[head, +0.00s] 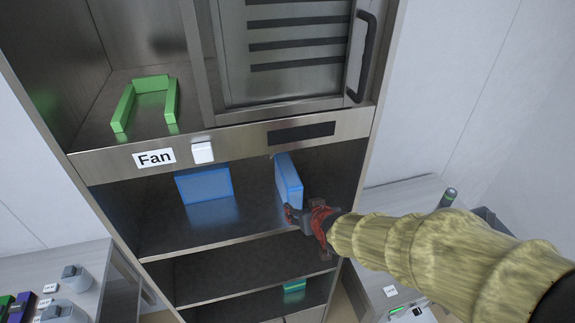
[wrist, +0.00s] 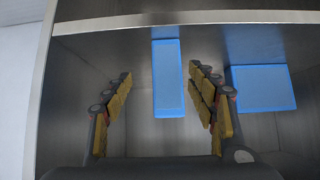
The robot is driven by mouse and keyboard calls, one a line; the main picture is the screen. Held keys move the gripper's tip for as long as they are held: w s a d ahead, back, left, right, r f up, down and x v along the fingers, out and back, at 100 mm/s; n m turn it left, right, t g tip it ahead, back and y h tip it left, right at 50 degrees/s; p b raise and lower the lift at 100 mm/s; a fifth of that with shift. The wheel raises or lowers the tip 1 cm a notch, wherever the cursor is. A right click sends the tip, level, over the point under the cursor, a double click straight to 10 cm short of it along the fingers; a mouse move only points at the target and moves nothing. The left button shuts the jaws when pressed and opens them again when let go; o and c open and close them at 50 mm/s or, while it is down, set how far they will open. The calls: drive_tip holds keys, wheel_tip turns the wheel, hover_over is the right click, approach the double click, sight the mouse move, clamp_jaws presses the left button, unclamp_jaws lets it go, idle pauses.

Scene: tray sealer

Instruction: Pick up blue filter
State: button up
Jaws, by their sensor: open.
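A thin blue filter (head: 289,182) stands upright on the middle shelf in the head view, narrow edge toward me. It also shows in the wrist view (wrist: 168,82), between the two finger lines and apart from both. A second blue panel (head: 204,185) stands at the back left of the same shelf; in the wrist view it lies to the right (wrist: 263,88). My gripper (head: 292,214) is open and empty at the shelf's front, close to the first filter. Its padded fingers (wrist: 160,76) point into the compartment. The gripper partly hides the filter's lower end in the head view.
A metal side wall (wrist: 75,95) stands left of my fingers in the wrist view. A shelf edge bearing a "Fan" label (head: 154,157) and a white switch (head: 202,152) runs above. A green U-shaped frame (head: 147,101) sits in the upper compartment. The shelf's front middle is clear.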

sight(288, 171)
drive_tip(key=w+a+r+t, duration=0.1)
drive_tip(key=r, duration=0.1)
drive_tip(key=w+r+t, duration=0.1)
drive_tip(key=w, duration=0.1)
drive_tip(key=w+a+r+t+y+p, duration=0.1)
drive_tip(key=w+r, duration=0.1)
drive_tip(key=shift+w+a+r, duration=0.25)
drive_tip(key=shift+a+r, duration=0.1)
drive_tip(key=shift+r+p+x, duration=0.2)
drive_tip(key=shift+p+x, duration=0.3)
drive_tip(key=shift+x, duration=1.45)
drive_tip(key=shift+r+p+x, duration=0.2)
drive_tip(key=shift+p+x, duration=0.3)
drive_tip(key=shift+x, duration=1.4)
drive_tip(key=shift+w+a, duration=0.1)
drive_tip(key=shift+w, duration=0.1)
drive_tip(key=shift+c, duration=0.8)
clamp_jaws()
